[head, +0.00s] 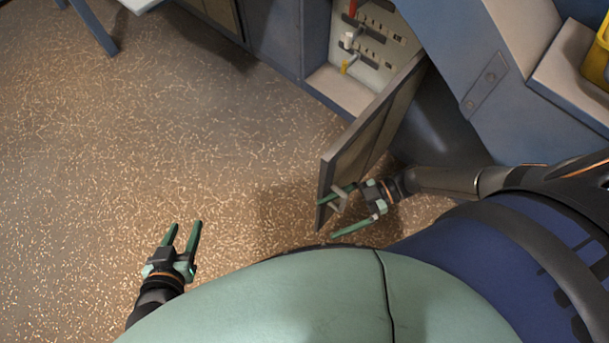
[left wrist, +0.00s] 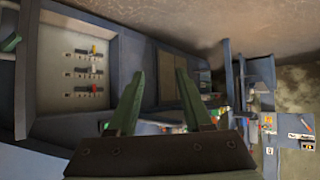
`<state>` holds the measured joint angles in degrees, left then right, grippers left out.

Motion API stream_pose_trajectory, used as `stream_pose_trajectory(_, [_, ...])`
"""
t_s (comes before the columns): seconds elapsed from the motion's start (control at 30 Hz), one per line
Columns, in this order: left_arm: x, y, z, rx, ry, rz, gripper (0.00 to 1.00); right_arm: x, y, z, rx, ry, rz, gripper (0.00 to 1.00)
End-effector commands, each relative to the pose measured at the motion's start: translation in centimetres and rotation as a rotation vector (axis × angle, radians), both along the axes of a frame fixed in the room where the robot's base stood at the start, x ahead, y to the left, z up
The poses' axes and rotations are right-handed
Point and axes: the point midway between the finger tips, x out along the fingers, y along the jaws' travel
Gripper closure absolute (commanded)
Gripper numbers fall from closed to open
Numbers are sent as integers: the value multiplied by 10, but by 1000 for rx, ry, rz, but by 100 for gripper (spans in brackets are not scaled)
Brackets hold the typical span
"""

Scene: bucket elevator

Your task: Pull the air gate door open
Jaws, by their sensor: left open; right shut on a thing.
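The air gate door (head: 362,140) stands swung wide open from its blue cabinet, showing its framed brown face. A small pale handle (head: 339,200) sits near its free edge. My right gripper (head: 328,219) is at that handle and shut on it, with one green finger passing through beside the door. Exactly how the other finger meets the handle is hard to see. My left gripper (head: 185,228) is open and empty above the floor, well left of the door. Its two green fingers also show apart in the left wrist view (left wrist: 157,85).
The opened compartment holds a pale panel (head: 378,40) with several levers; a similar panel (left wrist: 85,70) shows in the left wrist view. A blue sloped housing (head: 480,65) stands right of the door. The speckled floor (head: 130,130) left of the door is clear.

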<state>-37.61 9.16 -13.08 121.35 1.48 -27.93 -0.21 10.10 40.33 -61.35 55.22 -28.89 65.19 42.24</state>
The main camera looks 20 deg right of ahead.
Motion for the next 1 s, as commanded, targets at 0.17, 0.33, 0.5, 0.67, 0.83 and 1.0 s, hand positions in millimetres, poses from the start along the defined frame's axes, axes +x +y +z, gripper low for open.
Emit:
stream_pose_trajectory(0.17, [-6,0,-2,0,33,0,50,-22,93,95,295,-88,140,44])
stream_pose_trajectory(0.33, [-6,0,-3,0,34,1,50,-23,93,94,295,-87,140,44])
stream_pose_trajectory(0.5, [-6,0,-3,0,34,0,50,-6,3,4,5,7,4,44])
stream_pose_trajectory(0.67, [-6,0,-3,1,34,1,50,-5,2,3,2,6,0,44])
stream_pose_trajectory(0.83, [-5,0,-4,2,25,1,50,-3,-1,2,2,6,-2,44])
stream_pose_trajectory(1.0, [2,0,5,-2,-21,1,50,-1,-6,2,1,4,-2,44])
